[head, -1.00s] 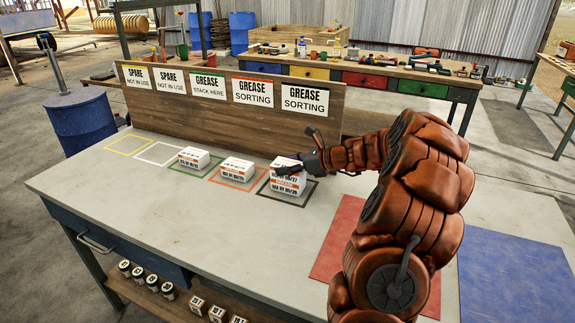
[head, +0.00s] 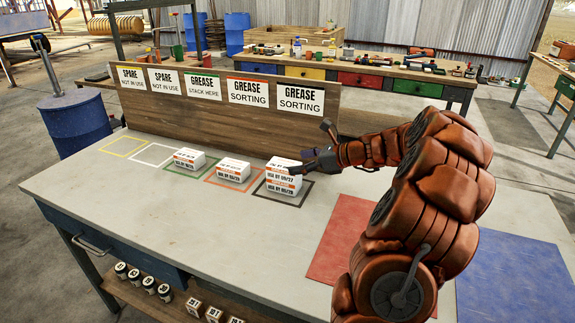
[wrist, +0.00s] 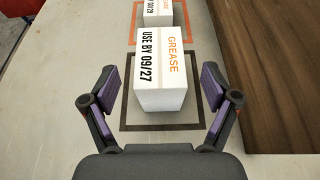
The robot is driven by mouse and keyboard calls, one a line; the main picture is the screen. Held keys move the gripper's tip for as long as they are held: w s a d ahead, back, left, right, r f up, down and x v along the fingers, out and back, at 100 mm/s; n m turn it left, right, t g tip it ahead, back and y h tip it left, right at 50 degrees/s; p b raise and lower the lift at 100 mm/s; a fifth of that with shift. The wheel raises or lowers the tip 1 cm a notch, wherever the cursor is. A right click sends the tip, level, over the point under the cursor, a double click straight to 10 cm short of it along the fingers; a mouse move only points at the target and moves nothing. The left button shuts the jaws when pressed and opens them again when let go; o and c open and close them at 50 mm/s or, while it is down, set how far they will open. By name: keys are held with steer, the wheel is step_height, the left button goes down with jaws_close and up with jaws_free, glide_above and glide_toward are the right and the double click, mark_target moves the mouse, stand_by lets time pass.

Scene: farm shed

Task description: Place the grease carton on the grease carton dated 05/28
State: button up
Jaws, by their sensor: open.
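Two white grease cartons are stacked in the black outlined square. The upper carton (head: 283,168) reads USE BY 09/27; the lower carton (head: 284,187) seems to read 05/28. The upper one looks squarely seated. My gripper (head: 314,158) is just right of the stack, open. In the wrist view the upper carton (wrist: 162,80) is ahead of my gripper (wrist: 160,78), with the fingers apart on both sides and gaps showing. The lower carton is hidden there beneath it.
One carton (head: 233,170) sits in the orange square and another (head: 189,158) in the green square, under the STACK HERE sign (head: 203,87). The yellow and white squares are empty. A wooden sign board (head: 230,115) stands behind. Red (head: 345,235) and blue (head: 505,280) mats lie right.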

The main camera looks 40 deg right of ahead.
steer(key=v, duration=0.6)
steer(key=s+a+n+g, duration=0.25)
steer(key=a+n, duration=0.25)
steer(key=a, duration=0.5)
steer(key=s+a+f+n+g+y, duration=0.1)
steer(key=s+a+n+g, duration=0.2)
steer(key=a, duration=0.7)
steer(key=s+a+n+g, duration=0.1)
steer(key=a+n+g, duration=0.2)
steer(key=a+n, duration=0.5)
steer(key=s+a+f+n+g+h, duration=0.3)
steer(key=s+a+n+g, duration=0.15)
steer(key=s+a, duration=0.55)
steer(key=s+d+f+n+h, duration=0.1)
steer(key=s+d+n+h, duration=0.1)
steer(key=s+n, duration=0.2)
steer(key=s+d+f+n+h, duration=0.2)
steer(key=s+n, duration=0.3)
steer(key=s, duration=0.5)
steer(key=shift+s+h, duration=0.3)
steer(key=shift+s, duration=0.05)
steer(key=shift+n, duration=0.25)
steer(key=shift+r, duration=0.15)
